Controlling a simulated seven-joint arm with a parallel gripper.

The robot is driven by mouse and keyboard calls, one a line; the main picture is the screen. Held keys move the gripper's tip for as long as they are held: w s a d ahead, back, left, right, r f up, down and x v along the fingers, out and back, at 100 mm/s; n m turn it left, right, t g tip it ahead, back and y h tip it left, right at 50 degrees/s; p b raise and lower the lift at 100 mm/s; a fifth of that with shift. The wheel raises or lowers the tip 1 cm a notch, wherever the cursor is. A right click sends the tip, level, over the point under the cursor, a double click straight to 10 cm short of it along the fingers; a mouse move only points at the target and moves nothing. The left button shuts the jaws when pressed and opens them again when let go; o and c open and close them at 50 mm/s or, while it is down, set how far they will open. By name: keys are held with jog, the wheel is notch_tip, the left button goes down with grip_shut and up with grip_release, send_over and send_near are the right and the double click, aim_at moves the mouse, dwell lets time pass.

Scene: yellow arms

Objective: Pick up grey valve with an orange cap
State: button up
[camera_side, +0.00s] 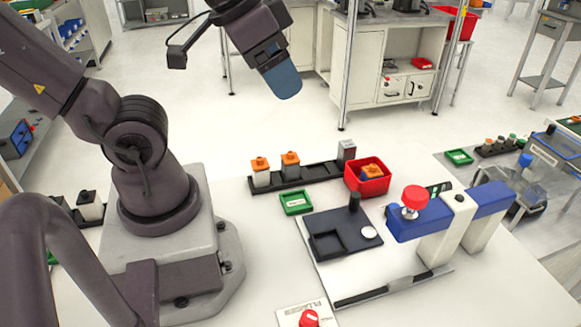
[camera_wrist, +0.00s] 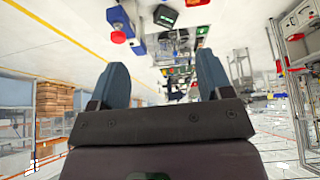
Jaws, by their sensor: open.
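Two grey valves with orange caps stand upright in a black rack (camera_side: 318,174) in the side view: one at the left end (camera_side: 261,178) and one just right of it (camera_side: 291,170). Another orange-capped piece (camera_side: 372,172) lies in the red bin (camera_side: 366,188), its lower part hidden. My gripper (camera_side: 285,92) is high above and behind the rack, apart from everything. In the wrist view its two blue fingers (camera_wrist: 162,68) are spread with nothing between them. I cannot make out the valves in the wrist view.
A grey block (camera_side: 347,151) stands at the rack's right end. A green tray (camera_side: 296,202) lies in front of the rack. A dark fixture plate (camera_side: 345,235) and a blue-and-white device with a red knob (camera_side: 414,197) stand to the right. A red button (camera_side: 309,318) is at the front edge.

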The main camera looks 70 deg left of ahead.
jog(key=w+a+f+n+h, duration=0.1)
jog(key=w+f+n+h, duration=0.2)
jog(key=w+f+n, duration=0.55)
jog(key=n+g+y, duration=0.6)
jog(key=n+y, duration=0.1)
jog(key=n, duration=0.3)
send_near(292, 158)
jog(key=shift+m, duration=0.25)
jog(key=x, duration=1.2)
jog(key=shift+a+f, duration=0.1)
jog(key=shift+f, duration=0.15)
jog(key=shift+c, duration=0.4)
